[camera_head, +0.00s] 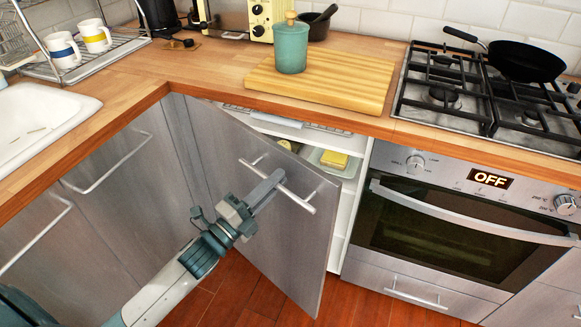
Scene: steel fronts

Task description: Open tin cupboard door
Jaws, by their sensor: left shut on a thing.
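The cupboard door (290,245) has a grey steel front and stands partly open, swung out from the white cabinet under the counter. Its bar handle (302,200) runs slantwise across the upper part of the door. My left gripper (274,181) is shut on this handle near its middle, with the arm coming in from the lower left. Inside the cupboard (350,190), white shelves show, with a container holding something yellow (334,159) on the upper shelf. The lower inside is hidden behind the door. My right gripper is not in view.
The oven (450,225) with its bar handle stands right of the cupboard. Closed steel fronts (110,200) lie to the left. On the counter are a cutting board (350,80), a green canister (291,48) and a gas hob with a black pan (525,61). Red-brown floor shows below.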

